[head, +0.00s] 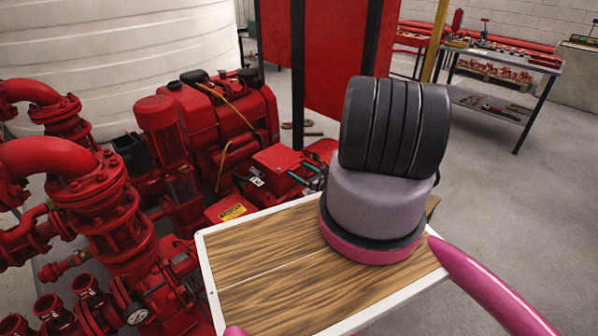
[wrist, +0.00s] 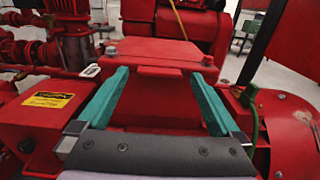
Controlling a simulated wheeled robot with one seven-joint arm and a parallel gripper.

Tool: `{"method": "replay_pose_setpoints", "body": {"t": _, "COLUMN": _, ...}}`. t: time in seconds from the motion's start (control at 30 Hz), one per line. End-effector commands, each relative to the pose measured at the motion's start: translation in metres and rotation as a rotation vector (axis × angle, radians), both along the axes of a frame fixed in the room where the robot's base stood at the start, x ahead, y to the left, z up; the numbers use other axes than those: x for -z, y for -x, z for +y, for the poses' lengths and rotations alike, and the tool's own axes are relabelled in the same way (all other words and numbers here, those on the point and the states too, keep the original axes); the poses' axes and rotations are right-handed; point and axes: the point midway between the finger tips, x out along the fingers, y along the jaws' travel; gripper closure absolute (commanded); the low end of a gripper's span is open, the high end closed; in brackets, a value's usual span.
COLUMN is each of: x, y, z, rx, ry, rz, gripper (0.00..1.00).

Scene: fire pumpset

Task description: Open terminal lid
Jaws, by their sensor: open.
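The red terminal box (head: 277,158) stands on the pumpset behind the wooden board, with its lid facing up. In the wrist view its flat red lid (wrist: 158,52) lies straight ahead, with bolts at its corners, and appears to rest on the box. My gripper (wrist: 160,74) is open, its two teal fingers spread wide, one toward each side of the lid's near edge. Nothing is held between them. In the head view my gripper (head: 301,171) shows as small teal fingers at the box's right side, and my arm hides part of this area.
A red box with a yellow warning label (wrist: 48,100) sits left of my gripper. A rounded red housing (wrist: 285,120) and a green cable (wrist: 252,115) are close on the right. Red pipes (head: 70,180) fill the left. Grey floor (head: 500,210) is free at right.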

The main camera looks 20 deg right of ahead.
Motion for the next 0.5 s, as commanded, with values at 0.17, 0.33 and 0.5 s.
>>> {"method": "replay_pose_setpoints", "body": {"t": 0.17, "x": -0.0001, "y": -0.0079, "z": 0.0034, "rx": 0.0, "ry": -0.001, "rz": 0.0, "gripper": 0.0}}
{"method": "replay_pose_setpoints", "body": {"t": 0.33, "x": -0.0001, "y": -0.0083, "z": 0.0033, "rx": 0.0, "ry": -0.001, "rz": 0.0, "gripper": 0.0}}
{"method": "replay_pose_setpoints", "body": {"t": 0.5, "x": -0.0001, "y": -0.0081, "z": 0.0032, "rx": 0.0, "ry": -0.001, "rz": 0.0, "gripper": 0.42}}
